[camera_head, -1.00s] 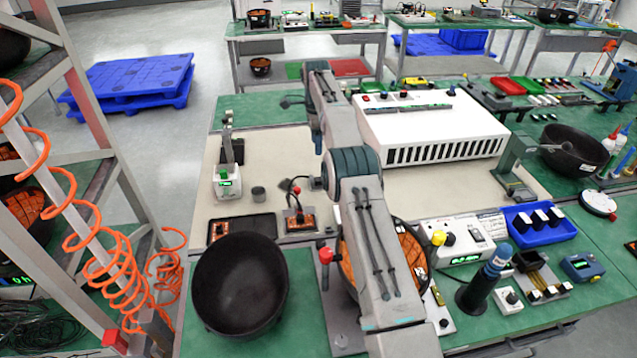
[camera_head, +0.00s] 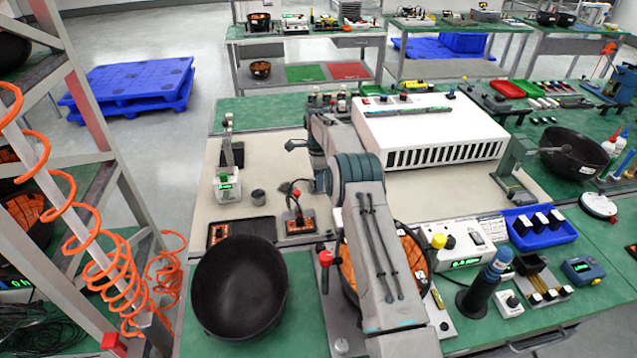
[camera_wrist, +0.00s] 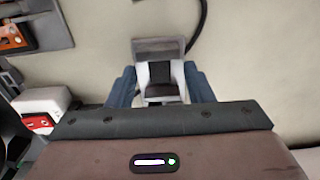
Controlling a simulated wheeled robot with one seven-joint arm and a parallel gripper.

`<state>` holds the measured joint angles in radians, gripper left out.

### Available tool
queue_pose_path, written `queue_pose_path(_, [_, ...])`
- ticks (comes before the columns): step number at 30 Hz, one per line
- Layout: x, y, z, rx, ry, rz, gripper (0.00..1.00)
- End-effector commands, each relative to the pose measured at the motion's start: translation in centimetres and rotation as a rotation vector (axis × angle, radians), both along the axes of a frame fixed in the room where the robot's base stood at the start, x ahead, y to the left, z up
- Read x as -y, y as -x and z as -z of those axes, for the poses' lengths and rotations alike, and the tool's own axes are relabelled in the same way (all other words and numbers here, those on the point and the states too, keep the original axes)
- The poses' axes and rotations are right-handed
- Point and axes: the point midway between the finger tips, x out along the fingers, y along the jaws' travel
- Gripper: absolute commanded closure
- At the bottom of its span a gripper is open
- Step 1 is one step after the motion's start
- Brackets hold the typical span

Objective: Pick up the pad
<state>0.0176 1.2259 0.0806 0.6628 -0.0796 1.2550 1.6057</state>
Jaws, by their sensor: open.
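I cannot tell for certain which thing is the pad. In the wrist view, a small dark block in a pale grey-and-white holder (camera_wrist: 160,48) shows between the fingers of my gripper (camera_wrist: 161,86). The two blue fingers are apart, one on each side of it, and I cannot tell whether they touch it. In the head view, my forearm hides most of the gripper and what lies under it. A black tray with an orange part (camera_head: 300,224) lies left of my arm; an orange part on a dark tray also shows at the wrist view's upper left (camera_wrist: 14,36).
A black bowl (camera_head: 239,290) stands at the front left. A white vented box (camera_head: 435,130) stands behind and right of my arm. A white device with a green display (camera_head: 227,184) stands at the left. A blue tray (camera_head: 541,228) is at the right. Some beige mat is clear.

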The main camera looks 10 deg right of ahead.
Motion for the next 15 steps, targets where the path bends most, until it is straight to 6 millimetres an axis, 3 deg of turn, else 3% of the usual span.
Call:
queue_pose_path(9, [0.01,0.0,0.76,0.0,0.0,0.0,0.53])
queue_pose_path(15, [0.01,0.0,0.74,0.0,0.0,0.0,1.0])
